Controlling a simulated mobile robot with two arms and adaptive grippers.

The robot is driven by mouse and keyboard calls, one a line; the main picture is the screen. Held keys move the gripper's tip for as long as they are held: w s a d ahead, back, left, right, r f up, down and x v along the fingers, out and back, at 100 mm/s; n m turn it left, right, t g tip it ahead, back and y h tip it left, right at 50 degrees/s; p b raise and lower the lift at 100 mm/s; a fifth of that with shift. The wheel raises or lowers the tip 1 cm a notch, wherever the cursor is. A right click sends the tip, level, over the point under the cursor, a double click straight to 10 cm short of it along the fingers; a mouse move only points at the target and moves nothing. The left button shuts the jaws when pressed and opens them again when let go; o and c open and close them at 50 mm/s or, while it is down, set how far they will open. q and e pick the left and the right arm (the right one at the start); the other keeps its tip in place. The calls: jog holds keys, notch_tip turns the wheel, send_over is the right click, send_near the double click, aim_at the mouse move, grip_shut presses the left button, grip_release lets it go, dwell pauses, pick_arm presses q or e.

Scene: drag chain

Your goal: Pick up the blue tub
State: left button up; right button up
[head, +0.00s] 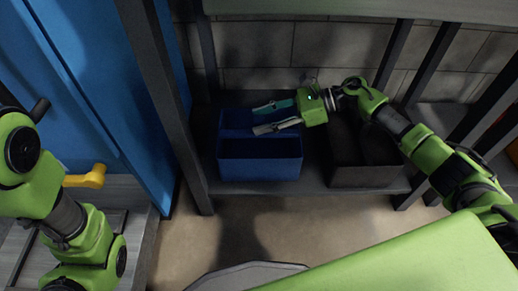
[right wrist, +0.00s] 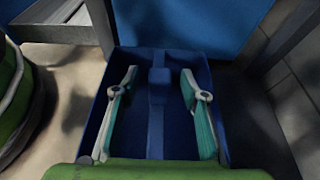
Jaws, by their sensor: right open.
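The blue tub (head: 260,168) stands upright on a dark low shelf in the head view, divided inside by a wall across its middle. It fills the middle of the right wrist view (right wrist: 157,130), where the dividing wall runs away from me. My right gripper (head: 267,118) reaches in from the right over the back part of the tub. Its two fingers are spread wide and empty, and in the right wrist view (right wrist: 163,83) one lies on each side of the dividing wall. Whether they touch it cannot be told. My left arm shows at the left, but its gripper is out of view.
A dark grey bin (head: 365,172) stands right of the tub on the same shelf (head: 312,186). Dark posts frame the shelf, with a block wall behind. A blue cabinet (head: 105,75) with a yellow handle (head: 86,177) is at the left. Floor (head: 260,230) in front is clear.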

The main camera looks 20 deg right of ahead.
jog(key=shift+w+a+f, duration=0.15)
jog(key=shift+a+f, duration=0.05)
jog(key=shift+a, duration=0.4)
grip_shut()
jog(key=shift+r, duration=0.1)
